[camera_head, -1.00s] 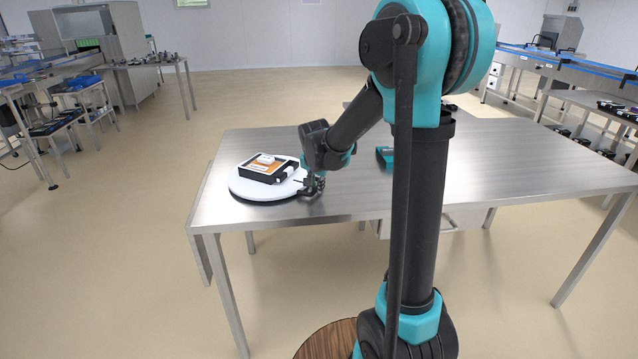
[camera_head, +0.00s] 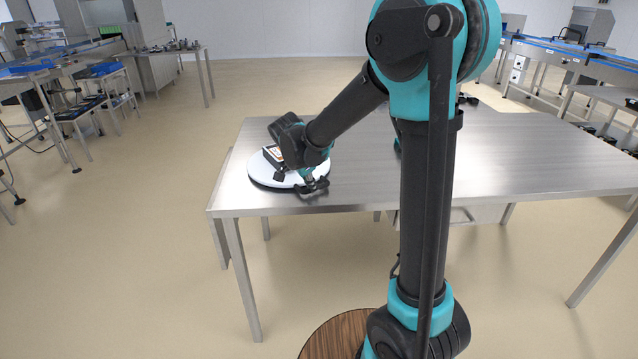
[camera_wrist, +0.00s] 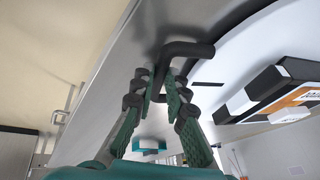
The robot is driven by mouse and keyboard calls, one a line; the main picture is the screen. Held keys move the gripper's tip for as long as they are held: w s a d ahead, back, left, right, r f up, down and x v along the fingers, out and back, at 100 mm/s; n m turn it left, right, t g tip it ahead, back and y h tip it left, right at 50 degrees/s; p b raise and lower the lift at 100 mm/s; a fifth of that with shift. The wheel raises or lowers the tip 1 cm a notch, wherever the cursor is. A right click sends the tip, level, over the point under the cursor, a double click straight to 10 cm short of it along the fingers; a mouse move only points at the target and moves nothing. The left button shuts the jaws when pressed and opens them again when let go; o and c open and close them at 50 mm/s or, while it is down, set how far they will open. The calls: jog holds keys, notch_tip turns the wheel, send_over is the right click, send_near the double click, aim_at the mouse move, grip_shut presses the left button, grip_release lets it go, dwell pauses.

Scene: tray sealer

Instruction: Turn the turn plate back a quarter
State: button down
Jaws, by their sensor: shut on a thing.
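The turn plate (camera_head: 258,174) is a white disc with a dark underside, lying on the left part of the steel table. It also shows in the wrist view (camera_wrist: 240,65) at the upper right. A black tray with a white and orange label (camera_head: 270,153) sits on it, partly hidden by my arm. A black bent handle (camera_wrist: 185,50) sticks out at the plate's edge. My gripper (camera_wrist: 160,92) is shut on this handle, with its green ribbed fingers on both sides of it. In the head view my gripper (camera_head: 312,187) is at the plate's front right edge.
The steel table (camera_head: 500,165) is largely clear to the right of the plate. Its front edge (camera_head: 400,206) runs close to my gripper. Other benches with blue-edged conveyors stand far off at left and right.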

jog(key=a+m, duration=0.1)
jog(key=a, duration=0.1)
jog(key=s+a+m, duration=0.1)
jog(key=a, duration=0.1)
jog(key=a+m+g+h, duration=0.1)
jog(key=a, duration=0.1)
jog(key=shift+s, duration=0.15)
jog(key=shift+a+m+g+h, duration=0.35)
jog(key=shift+a+m, duration=0.95)
jog(key=shift+a, duration=0.7)
jog(key=c, duration=1.6)
grip_release()
jog(key=shift+a, duration=0.1)
jog(key=shift+o, duration=0.3)
jog(key=v, duration=1.2)
